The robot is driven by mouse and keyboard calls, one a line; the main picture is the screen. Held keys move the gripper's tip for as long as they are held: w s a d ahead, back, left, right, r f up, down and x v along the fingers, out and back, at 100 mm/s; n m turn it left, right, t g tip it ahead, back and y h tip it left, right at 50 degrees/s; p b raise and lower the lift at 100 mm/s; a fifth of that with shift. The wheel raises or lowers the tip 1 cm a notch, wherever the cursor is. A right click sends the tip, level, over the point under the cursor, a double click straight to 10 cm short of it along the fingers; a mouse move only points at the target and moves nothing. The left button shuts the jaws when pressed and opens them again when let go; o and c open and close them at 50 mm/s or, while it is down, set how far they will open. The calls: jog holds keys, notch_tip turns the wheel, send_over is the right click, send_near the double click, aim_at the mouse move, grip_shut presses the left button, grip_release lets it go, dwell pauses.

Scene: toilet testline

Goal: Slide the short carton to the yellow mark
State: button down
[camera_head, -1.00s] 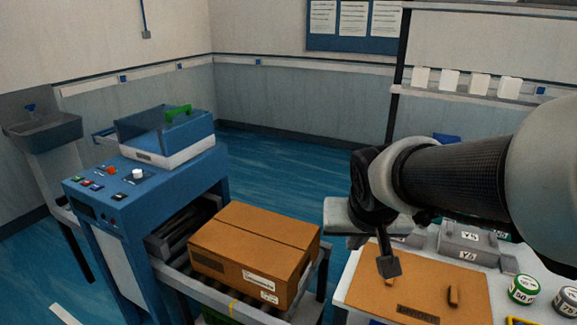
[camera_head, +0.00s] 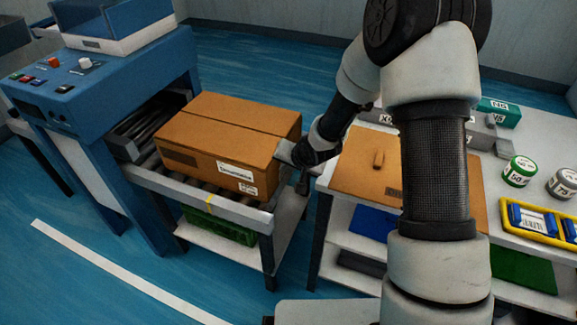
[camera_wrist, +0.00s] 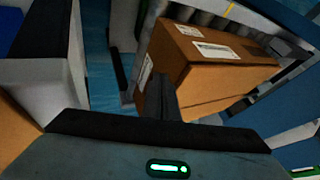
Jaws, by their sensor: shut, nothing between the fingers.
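The short carton (camera_head: 228,142), a closed brown box with white labels, sits on the roller conveyor (camera_head: 205,197). The yellow mark (camera_head: 209,203) is a thin stripe on the conveyor's front rail, below the carton's front side and left of its near right corner. My gripper (camera_head: 301,184) is shut and empty at the carton's right end, pointing down; I cannot tell whether it touches the carton. In the wrist view the carton (camera_wrist: 200,65) lies just beyond the shut fingers (camera_wrist: 165,100), and the yellow mark (camera_wrist: 230,7) shows at the top.
A blue machine (camera_head: 100,95) with a roller opening stands left of the carton. A table at right holds a brown board (camera_head: 360,165), round tins (camera_head: 519,171) and a yellow tray (camera_head: 540,221). A green crate (camera_head: 220,225) sits on the shelf below the conveyor.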

aim_at(276, 173)
jog(key=b+x, duration=0.1)
jog(key=x, duration=0.5)
jog(key=shift+w+f, duration=0.2)
jog(key=shift+f, duration=0.05)
